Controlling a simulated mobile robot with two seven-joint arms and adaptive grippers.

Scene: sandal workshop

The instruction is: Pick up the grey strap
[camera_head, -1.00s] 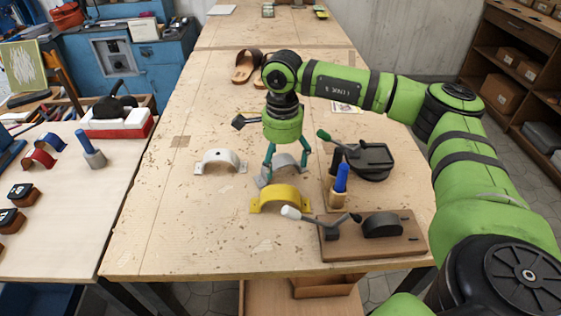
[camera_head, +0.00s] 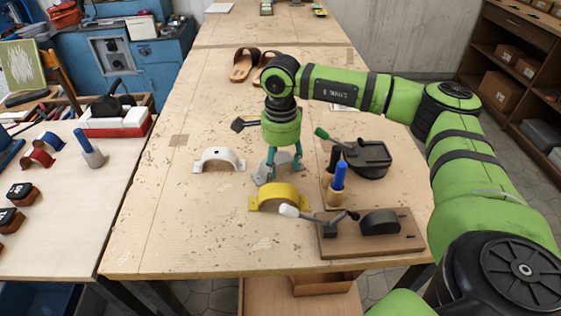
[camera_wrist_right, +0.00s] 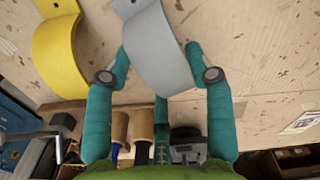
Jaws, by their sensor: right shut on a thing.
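The grey strap (camera_head: 283,160), a curved arch with flat end tabs, stands on the wooden table. My right gripper (camera_head: 285,168) is low over it, its teal fingers shut on the strap's sides and hiding part of it. In the right wrist view the grey strap (camera_wrist_right: 158,40) sits between the two fingertips (camera_wrist_right: 160,66), one on each side. I cannot see the strap clear of the table. My left gripper is not in view.
A yellow strap (camera_head: 279,193) stands close in front and a white strap (camera_head: 218,156) to the left. A blue-handled tool (camera_head: 339,177), a clamp board (camera_head: 371,243) and a black device (camera_head: 368,158) stand to the right. The table's left front is clear.

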